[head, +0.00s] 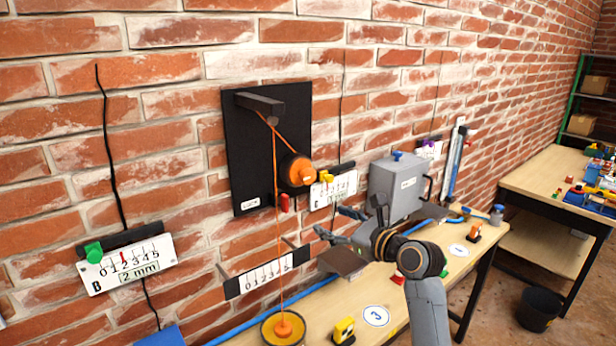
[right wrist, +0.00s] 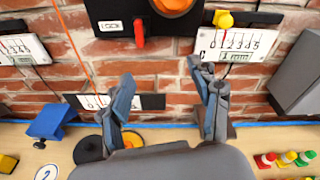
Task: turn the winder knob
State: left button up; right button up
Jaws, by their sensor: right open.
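The orange winder knob (head: 300,171) sits on a black drum on the black wall panel (head: 248,150). Its lower edge shows at the top of the right wrist view (right wrist: 175,4). An orange cord (head: 276,225) runs from the panel's beam (head: 260,104) to an orange weight (head: 284,328) low down. A red lock lever (head: 284,203) hangs below the knob, beside a "LOCK" label. My right gripper (head: 336,224) is open and empty, below and right of the knob, apart from it. In the right wrist view its fingers (right wrist: 161,78) are spread below the lever. My left gripper is not in view.
A numbered scale (head: 266,273) is on the wall below the panel. White gauge plates (head: 126,266) hang left and right (head: 334,188). A grey box (head: 397,187) stands out at right. The workbench (head: 400,285) below holds small coloured items.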

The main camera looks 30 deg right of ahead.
aim_at(310, 178)
notch_tip(310, 178, up, 6)
jog(key=d+m+t, duration=0.2)
jog(key=m, duration=0.1)
jog(key=w+p, duration=0.1)
jog(key=w, duration=0.3)
jog(key=w+p, duration=0.2)
jog(key=w, duration=0.1)
jog(key=w+p, duration=0.1)
jog(key=w, duration=0.3)
jog(key=shift+w+a, duration=0.35)
jog(key=shift+a, duration=0.05)
jog(key=shift+w+p, duration=0.3)
jog(key=shift+w, duration=0.2)
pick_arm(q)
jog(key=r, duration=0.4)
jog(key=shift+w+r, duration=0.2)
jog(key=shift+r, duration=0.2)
pick_arm(e)
jog(key=c, duration=1.2)
